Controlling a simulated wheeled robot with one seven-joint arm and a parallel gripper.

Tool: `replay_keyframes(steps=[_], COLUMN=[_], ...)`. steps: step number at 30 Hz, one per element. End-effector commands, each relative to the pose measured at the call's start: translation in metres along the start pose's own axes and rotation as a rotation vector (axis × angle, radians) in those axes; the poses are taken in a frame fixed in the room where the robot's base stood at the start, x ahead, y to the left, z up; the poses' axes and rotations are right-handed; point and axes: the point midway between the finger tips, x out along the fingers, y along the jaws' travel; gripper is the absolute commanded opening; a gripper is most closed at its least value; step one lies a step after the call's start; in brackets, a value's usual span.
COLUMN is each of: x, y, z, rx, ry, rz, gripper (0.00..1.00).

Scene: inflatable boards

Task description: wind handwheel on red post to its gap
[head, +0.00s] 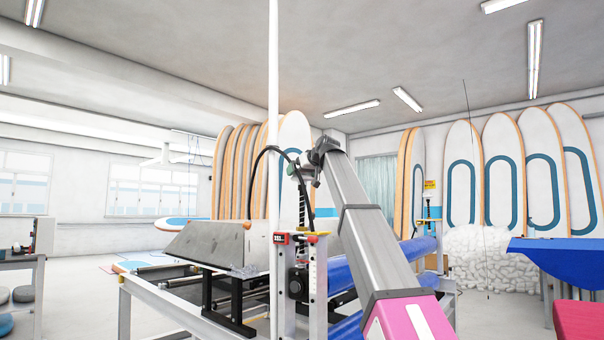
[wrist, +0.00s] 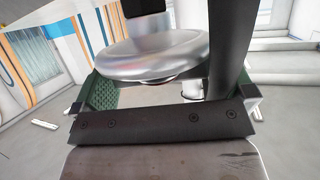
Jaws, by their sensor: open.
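The handwheel (wrist: 155,55) shows in the wrist view as a shiny silver disc seen nearly edge-on, with a dark part above it. My gripper (wrist: 172,98) is open. Its green-padded fingers stand to the left and right of the near side of the disc, and I see no clear contact. In the head view my gripper (head: 303,170) is small, at the top of a black threaded spindle (head: 301,208). The spindle rises above the red-topped post (head: 284,239). The handwheel cannot be made out clearly in the head view, and the gap cannot be made out.
A black hose (head: 262,154) arches just left of my gripper. A white pole (head: 273,100) rises close by. A grey metal hood (head: 212,245) sits on the machine frame to the left. Blue rollers (head: 345,268) lie behind my arm. Boards (head: 462,175) lean along the walls.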

Motion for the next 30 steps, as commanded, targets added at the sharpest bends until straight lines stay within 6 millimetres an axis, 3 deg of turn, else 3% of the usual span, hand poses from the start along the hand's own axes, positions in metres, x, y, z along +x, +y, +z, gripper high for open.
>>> replay_keyframes(steps=[3,4,6,7,17,30], x=[-0.0001,-0.0001,-0.0002,-0.0002,-0.0001,0.0014], y=[0.0,0.0,0.0,0.0,0.0007,0.0014], z=[0.0001,0.0001,0.0001,0.0001,-0.0002,0.0001], rx=[0.0,0.0,0.0,0.0,-0.014,-0.122], ry=[0.0,0.0,0.0,0.0,-0.001,-0.004], rz=[0.0,0.0,0.0,0.0,-0.037,-0.304], gripper=[1.0,0.94,0.71,0.69,0.69,0.69])
